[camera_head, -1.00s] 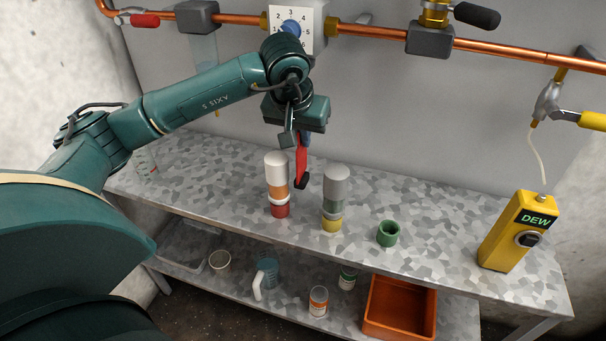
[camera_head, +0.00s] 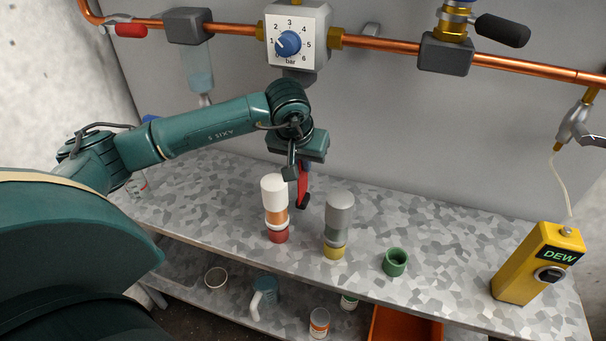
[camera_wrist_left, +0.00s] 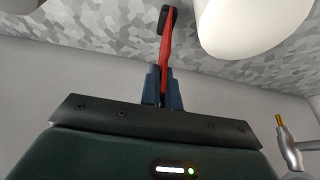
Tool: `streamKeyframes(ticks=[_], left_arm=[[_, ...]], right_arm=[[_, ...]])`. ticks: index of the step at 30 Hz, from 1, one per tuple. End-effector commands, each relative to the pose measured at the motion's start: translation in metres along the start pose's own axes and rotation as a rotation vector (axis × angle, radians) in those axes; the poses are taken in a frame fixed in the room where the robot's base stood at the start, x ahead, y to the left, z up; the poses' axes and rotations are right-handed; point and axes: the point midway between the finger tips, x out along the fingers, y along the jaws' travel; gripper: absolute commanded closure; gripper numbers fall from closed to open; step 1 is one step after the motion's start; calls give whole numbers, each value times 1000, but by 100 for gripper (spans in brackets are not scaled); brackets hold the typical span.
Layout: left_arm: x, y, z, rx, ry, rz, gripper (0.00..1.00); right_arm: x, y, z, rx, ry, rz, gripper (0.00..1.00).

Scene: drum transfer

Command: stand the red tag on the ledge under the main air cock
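My left gripper (camera_head: 302,168) is shut on the red tag (camera_head: 303,187), which hangs down with a dark foot at its lower end. The gripper is over the bench, just behind the white-capped bottle. In the left wrist view the gripper's fingers (camera_wrist_left: 163,92) pinch the narrow red tag (camera_wrist_left: 166,45). A brass valve with a black lever (camera_head: 500,30) is on the copper pipe at upper right, with a grey block (camera_head: 445,55) below it. I cannot tell for sure which valve is the main air cock. My right gripper is not in view.
A white-capped bottle (camera_head: 275,190) and a grey-capped bottle (camera_head: 338,215) stand close by the tag. A green ring (camera_head: 395,262) and a yellow DEW meter (camera_head: 535,265) are farther right. A dial box (camera_head: 298,35) is on the wall. The bench between green ring and meter is clear.

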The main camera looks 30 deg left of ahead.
Motion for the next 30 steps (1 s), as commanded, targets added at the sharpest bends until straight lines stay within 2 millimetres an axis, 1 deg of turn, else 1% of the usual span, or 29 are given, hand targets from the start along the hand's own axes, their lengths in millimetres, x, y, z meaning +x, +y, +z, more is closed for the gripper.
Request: streamKeyframes(ticks=[6, 14, 17, 18, 26, 30], left_arm=[[28, 0, 13, 1, -5, 0, 100], [30, 0, 13, 0, 0, 1, 100], [34, 0, 14, 0, 0, 0, 100], [34, 0, 14, 0, -1, 0, 96], [33, 0, 14, 0, -1, 0, 75], [33, 0, 14, 0, -1, 0, 75]], right_arm=[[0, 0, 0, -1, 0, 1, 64], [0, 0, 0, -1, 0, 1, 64], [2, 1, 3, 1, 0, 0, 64], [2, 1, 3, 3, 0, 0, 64], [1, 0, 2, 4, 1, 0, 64], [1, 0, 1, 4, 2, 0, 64]])
